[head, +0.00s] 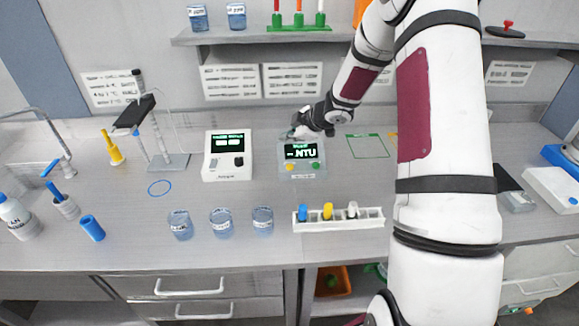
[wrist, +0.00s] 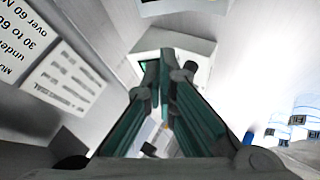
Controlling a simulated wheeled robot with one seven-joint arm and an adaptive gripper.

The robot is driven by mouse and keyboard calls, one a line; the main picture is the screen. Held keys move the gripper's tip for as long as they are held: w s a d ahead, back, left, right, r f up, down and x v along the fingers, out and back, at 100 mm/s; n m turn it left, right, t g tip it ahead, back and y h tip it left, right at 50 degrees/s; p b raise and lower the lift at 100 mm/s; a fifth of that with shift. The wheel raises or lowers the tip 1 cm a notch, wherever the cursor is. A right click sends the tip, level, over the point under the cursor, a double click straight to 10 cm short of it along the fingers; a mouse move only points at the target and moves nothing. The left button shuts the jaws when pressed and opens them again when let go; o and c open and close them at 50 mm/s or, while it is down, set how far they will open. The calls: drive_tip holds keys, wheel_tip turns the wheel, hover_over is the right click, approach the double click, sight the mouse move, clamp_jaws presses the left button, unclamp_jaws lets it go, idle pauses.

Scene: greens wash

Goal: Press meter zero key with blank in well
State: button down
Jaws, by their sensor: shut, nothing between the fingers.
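The grey turbidity meter (head: 302,174) stands mid-bench with its display (head: 300,151) lit and reading "NTU". A yellow key (head: 290,167) and a green key (head: 316,166) sit below the display. I cannot tell which is the zero key. My gripper (head: 289,134) is shut and empty, over the meter's back left part. It hides the well area, so I cannot tell whether a blank is in it. In the wrist view the fingers (wrist: 166,62) point towards a white instrument, with part of the meter blurred between them.
A white instrument (head: 212,172) stands left of the meter. A white rack (head: 373,219) in front holds vials with blue, yellow and white caps. Three beakers stand at front left, including one labelled beaker (head: 221,222). A green outlined square (head: 367,146) on the right is empty.

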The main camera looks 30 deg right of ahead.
drive_tip(key=b, duration=0.3)
hover_over(289, 167)
wheel_tip(289, 167, down, 7)
drive_tip(key=shift+w+a+r, duration=0.1)
drive_tip(key=shift+r, duration=0.1)
drive_tip(key=shift+f+b, duration=0.3)
drive_tip(key=shift+f, duration=0.65)
drive_tip(key=shift+f, duration=0.1)
idle(0.4)
drive_tip(key=shift+f, duration=0.3)
drive_tip(key=shift+f, duration=0.45)
idle(0.7)
drive_tip(key=shift+r, duration=0.1)
drive_tip(key=shift+r+p, duration=0.35)
drive_tip(key=shift+r, duration=0.45)
drive_tip(key=shift+r+p, duration=1.15)
drive_tip(key=shift+r, duration=1.35)
